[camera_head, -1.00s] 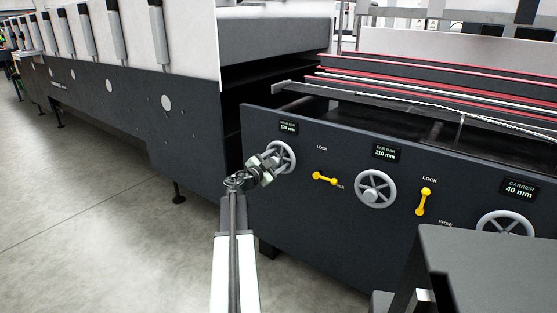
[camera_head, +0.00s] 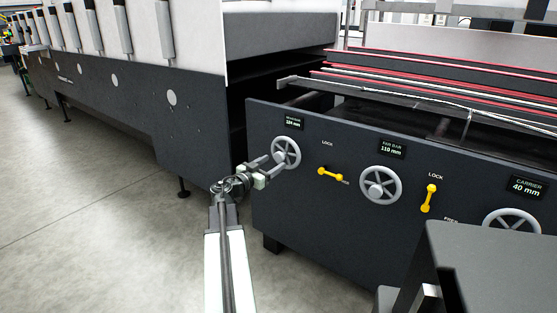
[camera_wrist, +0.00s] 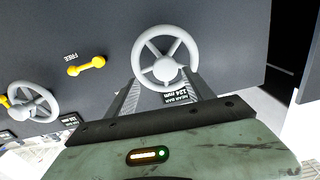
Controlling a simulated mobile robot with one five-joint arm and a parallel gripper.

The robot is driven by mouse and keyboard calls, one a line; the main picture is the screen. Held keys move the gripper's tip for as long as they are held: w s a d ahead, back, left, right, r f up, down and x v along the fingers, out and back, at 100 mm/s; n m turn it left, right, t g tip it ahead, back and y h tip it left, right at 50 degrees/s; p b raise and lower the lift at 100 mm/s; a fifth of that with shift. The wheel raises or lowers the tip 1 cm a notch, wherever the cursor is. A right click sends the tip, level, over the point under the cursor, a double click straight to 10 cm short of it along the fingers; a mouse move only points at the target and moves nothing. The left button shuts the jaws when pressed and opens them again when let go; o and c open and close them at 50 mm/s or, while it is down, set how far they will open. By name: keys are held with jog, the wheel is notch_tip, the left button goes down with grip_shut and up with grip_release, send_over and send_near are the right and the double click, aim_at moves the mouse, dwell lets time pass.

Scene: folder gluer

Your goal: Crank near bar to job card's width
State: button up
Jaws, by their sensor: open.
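The near bar handwheel (camera_head: 286,153) is a grey spoked wheel at the left end of the dark panel. Its display (camera_head: 293,123) above it appears to read 124 mm. My gripper (camera_head: 277,166) is open at the wheel's lower left in the head view. In the wrist view the two fingers (camera_wrist: 165,88) point at the near bar wheel (camera_wrist: 164,68), which shows between and beyond their tips; I cannot tell if they touch it. The near bar's yellow lock lever (camera_head: 330,173) lies nearly level, right of the wheel. No job card is seen.
The far bar wheel (camera_head: 381,184), with a 110 mm display (camera_head: 391,148), and an upright yellow lever (camera_head: 430,198) are further right. The carrier wheel (camera_head: 511,221) has a 40 mm display (camera_head: 525,188). Open floor (camera_head: 110,225) lies to the left.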

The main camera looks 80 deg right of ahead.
aim_at(278, 159)
jog(key=shift+n, duration=0.5)
jog(key=x, duration=0.4)
jog(key=w+x, duration=0.1)
jog(key=x, duration=0.1)
jog(key=shift+s+d+f, duration=0.1)
jog(key=shift+d+f, duration=0.1)
jog(key=shift+d, duration=0.25)
jog(key=shift+s, duration=0.1)
grip_shut()
